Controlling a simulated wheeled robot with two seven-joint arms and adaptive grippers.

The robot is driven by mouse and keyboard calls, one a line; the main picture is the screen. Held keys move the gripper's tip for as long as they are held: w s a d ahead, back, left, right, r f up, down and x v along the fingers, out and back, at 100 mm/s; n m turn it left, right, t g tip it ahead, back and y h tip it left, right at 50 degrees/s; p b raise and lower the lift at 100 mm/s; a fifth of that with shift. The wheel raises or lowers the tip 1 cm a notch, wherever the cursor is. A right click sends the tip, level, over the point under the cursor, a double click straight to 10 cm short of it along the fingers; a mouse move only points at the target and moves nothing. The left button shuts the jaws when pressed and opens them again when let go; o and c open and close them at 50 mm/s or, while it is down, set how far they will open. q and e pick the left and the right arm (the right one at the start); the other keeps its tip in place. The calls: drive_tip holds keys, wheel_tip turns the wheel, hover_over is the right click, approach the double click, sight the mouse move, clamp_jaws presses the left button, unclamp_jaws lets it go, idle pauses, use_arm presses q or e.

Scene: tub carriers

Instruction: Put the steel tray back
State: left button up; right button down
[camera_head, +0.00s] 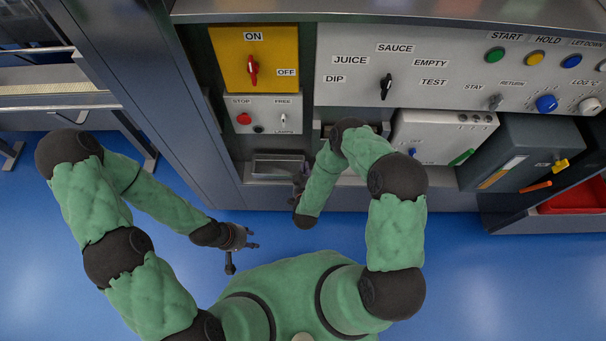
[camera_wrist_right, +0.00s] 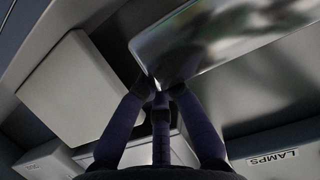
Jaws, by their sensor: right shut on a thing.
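The steel tray (camera_head: 278,166) is a shiny metal piece at the opening below the STOP and FREE panel in the head view. In the right wrist view the steel tray (camera_wrist_right: 225,42) fills the upper right, and its near corner lies between my fingertips. My right gripper (camera_wrist_right: 158,92) is shut on that corner. In the head view my right gripper (camera_head: 299,180) is at the tray's right end, partly hidden by my forearm. My left gripper (camera_head: 246,248) is open and empty above the blue floor. Whether the tray rests on the surface beneath is unclear.
A yellow ON/OFF panel (camera_head: 256,60) and a STOP/FREE panel (camera_head: 266,114) are above the tray. A white box (camera_head: 440,135) and a dark grey box (camera_head: 519,152) stand to the right. A red tub (camera_head: 575,198) is at far right. The blue floor is clear.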

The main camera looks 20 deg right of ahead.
drive_tip(key=shift+w+a+f, duration=0.2)
drive_tip(key=shift+w+f, duration=0.1)
drive_tip(key=shift+f, duration=0.05)
wheel_tip(320, 180, down, 4)
drive_tip(key=shift+w+a+r+b, duration=0.1)
drive_tip(key=shift+w+r+b, duration=0.05)
drive_tip(key=shift+b, duration=0.9)
drive_tip(key=shift+r, duration=0.15)
drive_tip(key=shift+f, duration=0.2)
drive_tip(key=c, duration=1.4)
unclamp_jaws()
